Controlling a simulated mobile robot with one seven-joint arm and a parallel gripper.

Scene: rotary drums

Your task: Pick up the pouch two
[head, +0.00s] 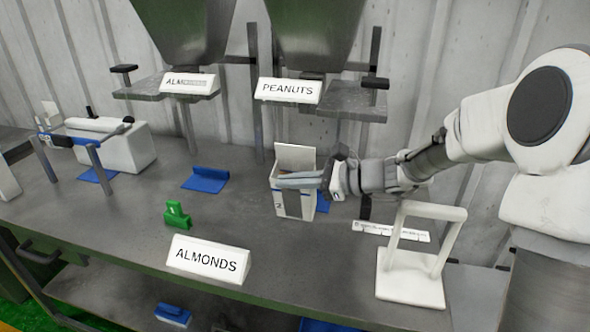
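The pouch two (280,203) is a white upright pouch with a raised back flap, a grey and blue front and a small "2". It stands on the grey table below the PEANUTS sign. My gripper (298,181) reaches in from the right, level with the pouch's upper part. Its grey fingers lie across the front of the pouch and overlap it in the picture. Whether they touch or grip it cannot be told, and part of the pouch's upper front is hidden behind them.
A green block (177,215) and an ALMONDS sign (208,258) stand left of the pouch. A white frame stand (410,286) is at the right front. A blue piece (205,179) lies further back. Dispensers with a PEANUTS sign (289,90) hang above. Bare table lies between the block and pouch.

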